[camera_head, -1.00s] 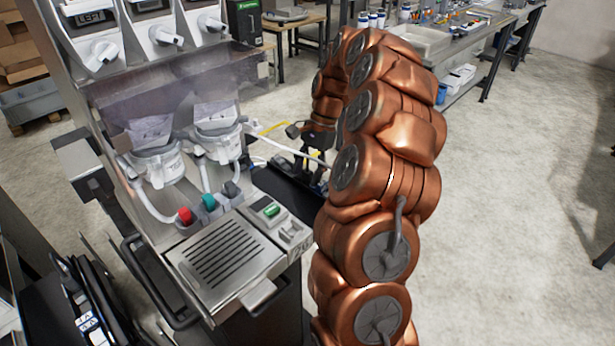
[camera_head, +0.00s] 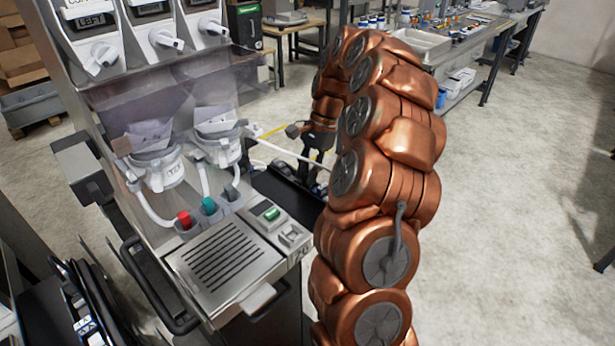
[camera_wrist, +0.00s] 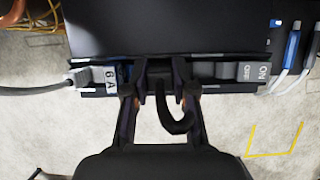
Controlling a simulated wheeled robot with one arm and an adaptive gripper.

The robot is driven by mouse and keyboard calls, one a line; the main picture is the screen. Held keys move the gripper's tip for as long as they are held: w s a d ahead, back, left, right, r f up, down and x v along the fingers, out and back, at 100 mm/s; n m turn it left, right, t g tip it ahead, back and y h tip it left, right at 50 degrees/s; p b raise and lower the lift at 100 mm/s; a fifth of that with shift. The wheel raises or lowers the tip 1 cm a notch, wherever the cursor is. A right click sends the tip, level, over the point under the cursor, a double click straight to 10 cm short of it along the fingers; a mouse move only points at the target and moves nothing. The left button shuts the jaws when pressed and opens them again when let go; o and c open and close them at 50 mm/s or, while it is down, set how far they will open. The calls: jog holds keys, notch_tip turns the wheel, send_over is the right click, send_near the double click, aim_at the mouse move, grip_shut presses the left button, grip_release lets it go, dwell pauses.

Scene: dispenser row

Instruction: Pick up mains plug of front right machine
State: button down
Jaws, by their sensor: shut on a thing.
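My gripper (camera_wrist: 159,78) is shut on a black plug with a black cable (camera_wrist: 183,120), which curls down beside the right finger. The plug is at the dark power strip (camera_wrist: 212,88), between a grey-white plug (camera_wrist: 106,78) labelled 6A on the left and an ON/OFF switch (camera_wrist: 255,71) on the right. The fingers hide most of the held plug, and I cannot tell whether its pins are in a socket. In the head view my gripper (camera_head: 319,153) is small, beside the dispenser machine (camera_head: 218,265), and the plug cannot be made out.
White and blue plugs (camera_wrist: 292,50) with pale cables are at the far right of the wrist view. A grey cable (camera_wrist: 35,90) runs left from the 6A plug. A workbench (camera_head: 470,45) stands behind. Bare floor (camera_head: 510,220) lies to the right.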

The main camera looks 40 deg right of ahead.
aim_at(308, 172)
notch_tip(308, 172, up, 9)
jog(key=shift+r+b, duration=0.1)
jog(key=shift+b, duration=0.7)
jog(key=shift+r+p, duration=1.1)
dwell(0.9)
notch_tip(308, 172, up, 3)
jog(key=p, duration=0.2)
jog(key=shift+f+p, duration=0.1)
jog(key=shift+p, duration=0.25)
jog(key=shift+f, duration=0.1)
jog(key=shift+w+a+f, duration=0.15)
jog(key=shift+w+f, duration=0.75)
jog(key=shift+f, duration=1.2)
jog(key=shift+w+a+f, duration=0.1)
jog(key=shift+w+f, duration=0.85)
jog(key=shift+f, duration=1.15)
jog(key=shift+w+a+f, duration=0.15)
jog(key=shift+w+f, duration=0.75)
jog(key=shift+f, duration=1.2)
jog(key=shift+f, duration=0.3)
jog(key=shift+f+b, duration=0.35)
